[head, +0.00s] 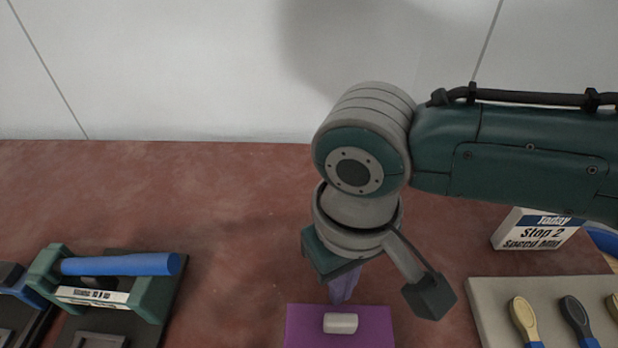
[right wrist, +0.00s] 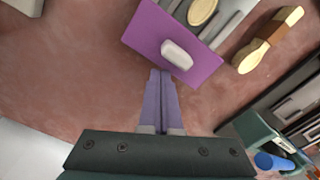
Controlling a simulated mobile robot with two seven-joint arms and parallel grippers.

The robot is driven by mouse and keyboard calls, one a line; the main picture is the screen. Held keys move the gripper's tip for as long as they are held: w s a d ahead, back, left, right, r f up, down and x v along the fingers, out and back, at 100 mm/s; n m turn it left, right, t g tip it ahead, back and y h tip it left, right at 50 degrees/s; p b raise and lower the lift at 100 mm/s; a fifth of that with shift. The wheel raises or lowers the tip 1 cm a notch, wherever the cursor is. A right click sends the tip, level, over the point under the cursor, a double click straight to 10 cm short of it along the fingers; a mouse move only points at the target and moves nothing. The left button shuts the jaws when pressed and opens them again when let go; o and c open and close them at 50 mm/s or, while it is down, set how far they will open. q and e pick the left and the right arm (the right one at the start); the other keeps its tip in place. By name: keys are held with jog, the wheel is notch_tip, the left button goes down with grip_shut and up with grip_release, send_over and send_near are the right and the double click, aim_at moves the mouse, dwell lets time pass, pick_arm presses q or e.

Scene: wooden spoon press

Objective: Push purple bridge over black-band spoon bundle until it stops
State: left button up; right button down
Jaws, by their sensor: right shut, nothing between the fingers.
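The purple bridge (head: 305,328) is a flat plate with a pale rounded knob (head: 340,323), at the bottom middle of the head view. It also shows in the right wrist view (right wrist: 146,28). My right gripper (head: 341,297) points down just behind the bridge, its lavender fingers closed together with nothing between them. In the right wrist view its fingertips (right wrist: 161,74) are close to the plate's edge; I cannot tell if they touch. A pale oval spoon bowl (right wrist: 202,10) shows past the plate, by grey rails; no black band is visible on it. My left gripper is out of view.
A pale spoon with a brown band (right wrist: 268,38) lies beside the plate. A green press with a blue handle (head: 120,264) stands left. A board (head: 490,291) with several spoons and a Step 2 sign (head: 536,230) are right. The table behind is clear.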

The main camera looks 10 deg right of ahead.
aim_at(339, 338)
jog(key=shift+s+a+p, duration=0.2)
jog(key=shift+s+p, duration=0.35)
jog(key=shift+s, duration=0.1)
jog(key=shift+s+a+p, duration=0.2)
jog(key=shift+s+p, duration=0.35)
jog(key=shift+s, duration=0.05)
jog(key=shift+s+a+p, duration=0.2)
jog(key=shift+s+p, duration=0.4)
jog(key=shift+s, duration=0.15)
jog(key=shift+s+a+p, duration=0.2)
jog(key=shift+s+p, duration=0.35)
jog(key=shift+s, duration=0.2)
jog(key=shift+w, duration=0.15)
jog(key=shift+w+d, duration=0.15)
jog(key=shift+w, duration=0.3)
notch_tip(339, 338, up, 7)
jog(key=p, duration=0.7)
jog(key=shift+p, duration=0.3)
